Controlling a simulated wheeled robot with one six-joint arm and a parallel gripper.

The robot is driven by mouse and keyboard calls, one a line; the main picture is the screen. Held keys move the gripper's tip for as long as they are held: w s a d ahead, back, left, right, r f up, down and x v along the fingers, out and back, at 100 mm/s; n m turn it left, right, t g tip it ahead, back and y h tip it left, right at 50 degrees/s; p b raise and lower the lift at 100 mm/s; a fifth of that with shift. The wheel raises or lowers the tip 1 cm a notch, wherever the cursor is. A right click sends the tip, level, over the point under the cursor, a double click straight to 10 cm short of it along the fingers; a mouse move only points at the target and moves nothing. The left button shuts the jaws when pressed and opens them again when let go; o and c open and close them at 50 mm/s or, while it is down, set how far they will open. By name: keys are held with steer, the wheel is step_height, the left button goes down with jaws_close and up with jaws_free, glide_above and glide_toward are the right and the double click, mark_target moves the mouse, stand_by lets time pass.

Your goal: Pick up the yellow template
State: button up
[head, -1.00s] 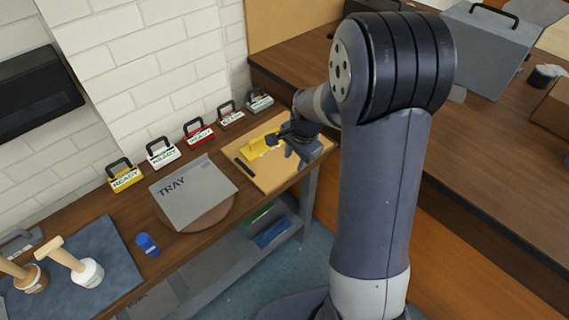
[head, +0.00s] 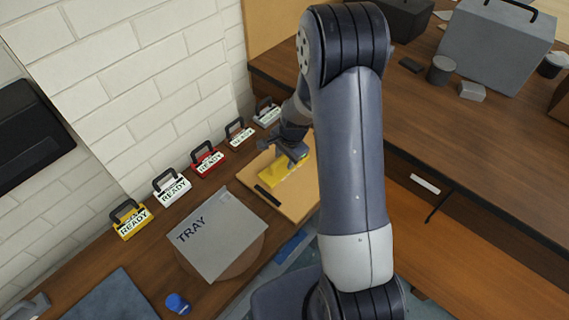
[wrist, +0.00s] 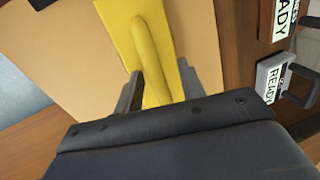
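The yellow template (head: 274,177) lies flat on a light tan board (head: 301,199) on the wooden bench. The wrist view shows it as a yellow plate (wrist: 116,28) with a raised rounded ridge (wrist: 150,45) along it. My gripper (head: 296,156) is low over the template's far right end. In the wrist view my gripper (wrist: 160,82) is open, with its two dark fingers on either side of the ridge. The left finger is close to the ridge; a gap shows at the right finger. I cannot tell whether either finger touches it.
A black bar (head: 267,196) lies on the board beside the template. A grey tray (head: 222,238) stands to the left. Several handled READY boxes, including a red one (head: 208,160), line the wall behind. A larger wooden table (head: 460,130) is at the right.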

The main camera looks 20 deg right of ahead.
steer(key=shift+c, duration=0.4)
jaws_close()
